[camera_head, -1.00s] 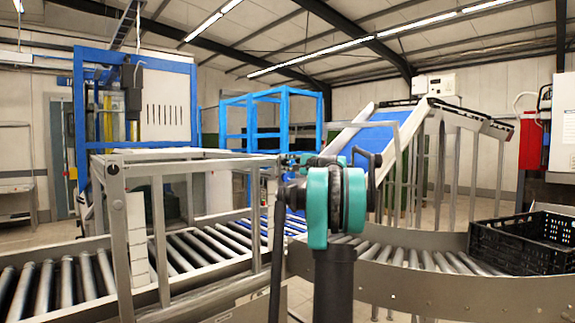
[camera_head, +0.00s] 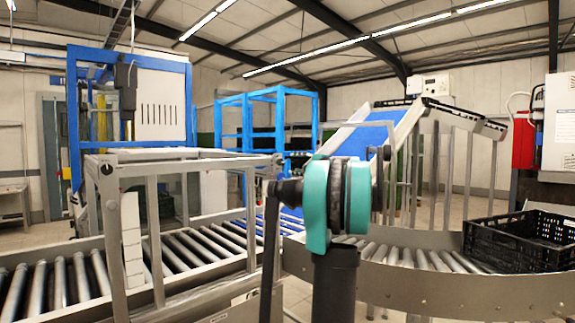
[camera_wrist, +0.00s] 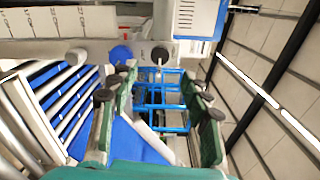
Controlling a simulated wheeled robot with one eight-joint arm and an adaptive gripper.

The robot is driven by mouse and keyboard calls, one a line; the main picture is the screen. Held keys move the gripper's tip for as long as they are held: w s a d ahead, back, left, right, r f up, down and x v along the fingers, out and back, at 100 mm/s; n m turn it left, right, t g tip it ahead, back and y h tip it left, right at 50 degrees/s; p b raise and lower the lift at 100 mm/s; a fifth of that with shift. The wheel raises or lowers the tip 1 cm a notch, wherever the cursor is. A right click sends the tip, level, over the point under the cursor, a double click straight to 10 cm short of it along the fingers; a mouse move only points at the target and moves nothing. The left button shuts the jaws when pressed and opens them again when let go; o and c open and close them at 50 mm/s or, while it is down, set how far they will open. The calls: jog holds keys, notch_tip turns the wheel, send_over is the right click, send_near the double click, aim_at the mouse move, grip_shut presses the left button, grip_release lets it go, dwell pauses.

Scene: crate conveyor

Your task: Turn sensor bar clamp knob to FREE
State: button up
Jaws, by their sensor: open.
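My gripper (camera_wrist: 160,82) is open in the wrist view, with its green fingers to left and right and nothing between the tips. Beyond the tips, near the top middle, a dark round knob (camera_wrist: 160,54) with a pale pin-like mark sits on a grey fitting. A blue round part (camera_wrist: 120,55) lies just left of it. I cannot read any FREE marking, nor tell for certain which part is the clamp knob. In the head view my own arm covers the middle, and the gripper cannot be made out.
A white strip with printed marks (camera_wrist: 60,22) crosses the wrist view's upper left. In the head view, a grey metal frame (camera_head: 150,168) stands over the roller conveyor (camera_head: 75,280). A black crate (camera_head: 520,240) sits on the curved rollers at right. A blue inclined belt (camera_head: 365,138) rises behind.

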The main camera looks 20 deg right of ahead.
jog(key=v, duration=0.4)
dwell(0.4)
jog(key=s+a+f+n+g, duration=0.3)
jog(key=s+a+f, duration=0.1)
jog(key=a+f, duration=0.55)
jog(key=s+a+f+n+g, duration=0.3)
jog(key=s+a+f, duration=0.2)
jog(key=a+f, duration=0.4)
jog(key=s+a+f+n+g, duration=0.35)
jog(key=a+f, duration=0.45)
jog(key=f, duration=0.3)
jog(key=s+a+f+n+g+h, duration=0.1)
jog(key=s+f+n+h, duration=0.2)
jog(key=s+f, duration=0.8)
jog(key=s+a+f+n+g+h, duration=0.1)
jog(key=s+f+n+g+h, duration=0.1)
jog(key=s+f, duration=1)
jog(key=s+n+h, duration=0.1)
jog(key=s, duration=0.3)
jog(key=shift+s+a+f, duration=0.2)
jog(key=shift+a+f, duration=0.15)
